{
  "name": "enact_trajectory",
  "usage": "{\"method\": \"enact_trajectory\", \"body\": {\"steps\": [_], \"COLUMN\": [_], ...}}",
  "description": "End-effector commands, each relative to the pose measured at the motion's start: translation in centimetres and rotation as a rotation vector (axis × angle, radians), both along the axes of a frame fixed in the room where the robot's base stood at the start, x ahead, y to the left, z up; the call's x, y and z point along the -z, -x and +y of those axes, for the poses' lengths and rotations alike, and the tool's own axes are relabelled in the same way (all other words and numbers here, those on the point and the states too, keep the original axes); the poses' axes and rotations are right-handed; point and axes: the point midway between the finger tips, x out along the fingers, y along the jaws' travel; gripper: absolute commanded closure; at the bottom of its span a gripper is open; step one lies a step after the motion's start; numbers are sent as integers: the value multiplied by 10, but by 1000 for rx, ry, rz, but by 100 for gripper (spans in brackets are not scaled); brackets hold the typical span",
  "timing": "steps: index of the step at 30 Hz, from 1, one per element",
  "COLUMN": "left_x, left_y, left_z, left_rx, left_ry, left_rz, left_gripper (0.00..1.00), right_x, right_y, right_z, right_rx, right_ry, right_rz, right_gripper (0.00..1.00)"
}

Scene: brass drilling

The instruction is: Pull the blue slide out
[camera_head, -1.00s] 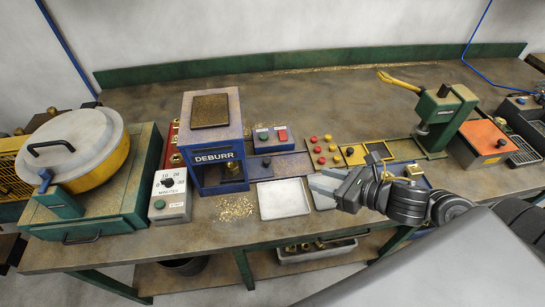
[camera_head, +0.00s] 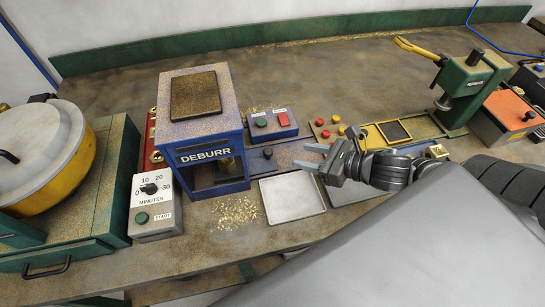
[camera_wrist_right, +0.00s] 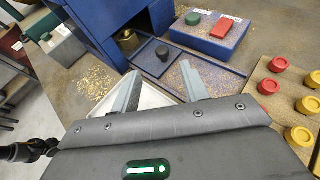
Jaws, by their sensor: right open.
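The blue slide (camera_head: 262,165) is a flat blue plate with a dark round knob (camera_head: 268,153). It lies at the right side of the blue DEBURR machine (camera_head: 203,130). In the right wrist view the slide (camera_wrist_right: 180,66) and its upright knob (camera_wrist_right: 163,54) lie just beyond my fingertips. A brass part (camera_wrist_right: 128,40) shows inside the machine's opening. My right gripper (camera_head: 307,157) is open and empty, to the right of the knob and apart from it. In the wrist view its two fingers (camera_wrist_right: 160,84) are spread toward the slide. My left gripper is not in view.
A control box (camera_head: 271,122) with green and red buttons stands behind the slide. A pale tray (camera_head: 292,198) lies in front of it. A panel with red and yellow knobs (camera_wrist_right: 296,95) is at the right. A timer box (camera_head: 155,205) stands left of the machine.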

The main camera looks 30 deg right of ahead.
Motion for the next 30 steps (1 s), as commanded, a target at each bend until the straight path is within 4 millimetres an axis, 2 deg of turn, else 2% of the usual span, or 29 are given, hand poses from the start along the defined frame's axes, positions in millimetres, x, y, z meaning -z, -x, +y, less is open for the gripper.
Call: {"method": "enact_trajectory", "body": {"steps": [3,14,21,26,30], "left_x": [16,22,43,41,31], "left_y": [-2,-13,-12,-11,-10], "left_z": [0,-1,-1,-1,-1], "left_rx": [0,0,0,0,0], "left_ry": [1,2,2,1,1], "left_rz": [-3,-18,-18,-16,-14], "left_gripper": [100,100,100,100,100], "right_x": [16,20,30,35,42], "right_y": [0,-5,-26,-46,-66], "right_z": [0,3,14,26,37], "right_rx": [-2,-3,-1,1,2], "right_ry": [3,0,-2,-4,-6], "right_rz": [-1,-2,-9,-8,-5], "right_gripper": [55,55,55,55,55]}}
